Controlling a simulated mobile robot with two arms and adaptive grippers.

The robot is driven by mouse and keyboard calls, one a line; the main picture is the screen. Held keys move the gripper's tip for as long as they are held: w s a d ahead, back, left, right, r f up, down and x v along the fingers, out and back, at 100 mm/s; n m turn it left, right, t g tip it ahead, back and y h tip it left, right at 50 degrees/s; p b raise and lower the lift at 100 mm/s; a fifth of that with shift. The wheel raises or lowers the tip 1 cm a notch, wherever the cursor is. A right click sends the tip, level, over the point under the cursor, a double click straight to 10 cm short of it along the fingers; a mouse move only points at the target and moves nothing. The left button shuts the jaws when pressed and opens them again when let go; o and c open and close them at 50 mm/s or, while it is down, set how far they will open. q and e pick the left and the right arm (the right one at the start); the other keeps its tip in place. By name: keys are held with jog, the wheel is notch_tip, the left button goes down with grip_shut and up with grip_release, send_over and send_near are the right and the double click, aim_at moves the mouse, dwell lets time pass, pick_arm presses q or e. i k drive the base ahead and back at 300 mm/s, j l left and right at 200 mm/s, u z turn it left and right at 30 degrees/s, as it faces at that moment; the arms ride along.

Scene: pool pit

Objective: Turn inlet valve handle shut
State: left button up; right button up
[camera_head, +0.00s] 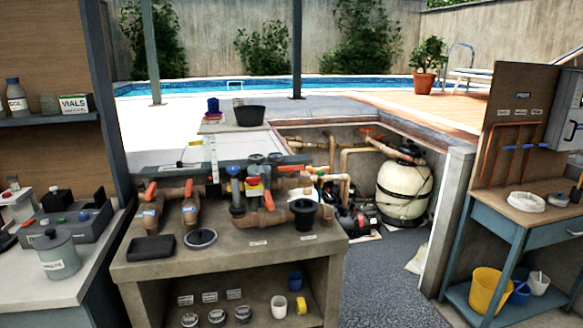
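A pipe assembly stands on the middle bench (130,273). At its left end are two tan valve bodies, each with an orange-red handle and a small blue tag. The left handle (151,191) leans slightly; the other handle (188,187) stands about upright. The tags are too small to read, so I cannot tell which is the inlet valve. A further orange-red handle (254,191) sits near the middle of the assembly. More red handles (380,146) show on pipes in the pit behind. Neither of my grippers is in view.
A black tray (152,248) and a round lid (201,238) lie in front of the valves. A black cup-like part (303,214) stands right of them. A cream tank (404,190) stands in the pit. Dark floor (385,275) is clear between the middle bench and the blue right bench (480,215).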

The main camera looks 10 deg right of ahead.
aim_at(290, 169)
jog(key=i+l+u, duration=0.15)
jog(key=i, duration=0.3)
jog(key=i+l+u, duration=0.15)
jog(key=i+l, duration=0.2)
jog(key=i, duration=0.1)
